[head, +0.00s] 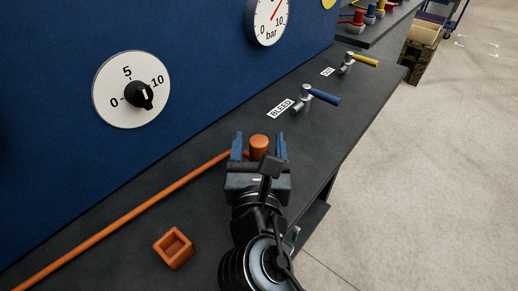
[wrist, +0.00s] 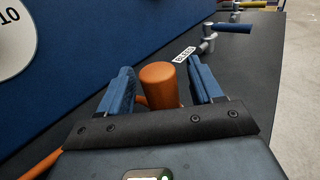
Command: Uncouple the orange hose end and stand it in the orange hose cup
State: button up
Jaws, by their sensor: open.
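The orange hose end (head: 259,142) stands upright over the dark bench top, a short cylinder with a rounded rim. It also shows in the wrist view (wrist: 160,84). The orange hose (head: 120,222) runs from it to the lower left along the blue panel. My gripper (head: 259,147) is open, with one blue finger on each side of the hose end and visible gaps. In the wrist view my gripper (wrist: 158,88) has the hose end between its fingers. The lower part of the hose end and any coupling are hidden. The orange hose cup (head: 174,248), square and empty, sits nearer on the bench.
A blue-handled BLEED valve (head: 316,97) and a yellow-handled valve (head: 358,61) stand farther along the bench (head: 335,125). The blue panel (head: 200,60) with a dial (head: 131,90) and a gauge (head: 268,20) rises on the left. Bench space beyond the hose end is clear up to the BLEED label.

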jog(key=shift+w, duration=0.85)
jog(key=c, duration=1.1)
